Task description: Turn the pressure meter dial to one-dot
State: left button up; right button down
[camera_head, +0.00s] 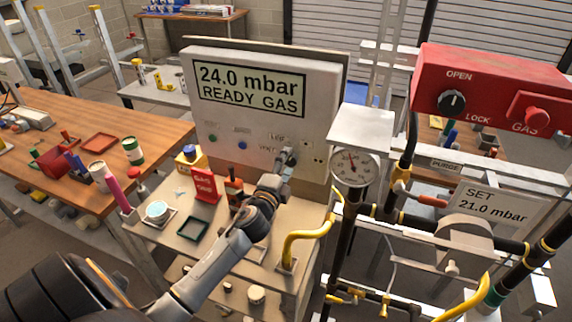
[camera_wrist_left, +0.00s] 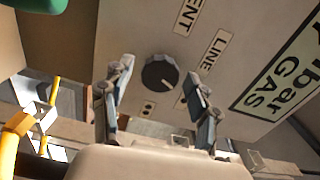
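The pressure meter (camera_head: 320,100) is a grey box with a screen reading "24.0 mbar READY GAS". Its black round dial (camera_wrist_left: 160,72) shows in the left wrist view, beside labels reading "LINE" and "VENT" and small dot marks (camera_wrist_left: 148,107). A pale pointer line on the dial faces the lower right of that view. My left gripper (camera_head: 287,156) is at the lower right of the meter's front and hides the dial in the head view. In the left wrist view its fingers (camera_wrist_left: 158,72) are spread, one on either side of the dial, with visible gaps. My right gripper is not in view.
A round gauge (camera_head: 354,167) and a yellow pipe (camera_head: 308,238) stand right of my left arm. A red box (camera_head: 490,90) with an OPEN/LOCK knob is further right. A red stand (camera_head: 205,186) and a green tray (camera_head: 192,228) are on the bench left of my arm.

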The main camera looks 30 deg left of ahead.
pick_arm(q)
jog(key=v, duration=1.2)
dwell(0.5)
